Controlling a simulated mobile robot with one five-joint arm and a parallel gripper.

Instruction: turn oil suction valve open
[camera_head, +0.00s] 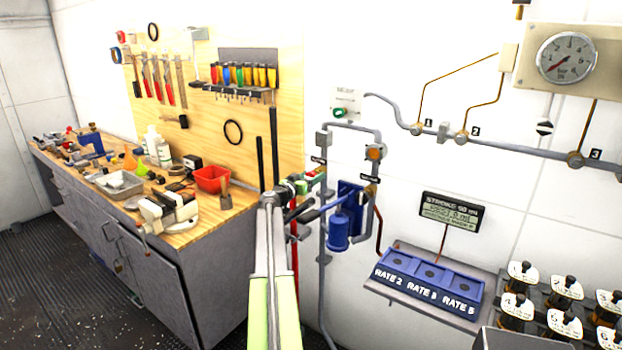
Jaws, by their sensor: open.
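My arm reaches up from the bottom centre, and my gripper (298,192) is at its end, in front of the left pipe on the white wall. It is open, and its fingers are small and hard to make out. A valve with red and green parts (316,174) shows just beyond the gripper, partly hidden by it. I cannot tell whether they touch. A small black label (318,160) sits above it; its text is too small to read. I cannot tell for certain that this is the oil suction valve, nor its handle position.
A blue pump (338,232) hangs just right of the gripper. A blue rate tray (430,280) and dark-capped bottles (516,310) are at lower right. A workbench (185,238) with tools and a red bin (212,179) stands left. A pressure gauge (566,57) is upper right.

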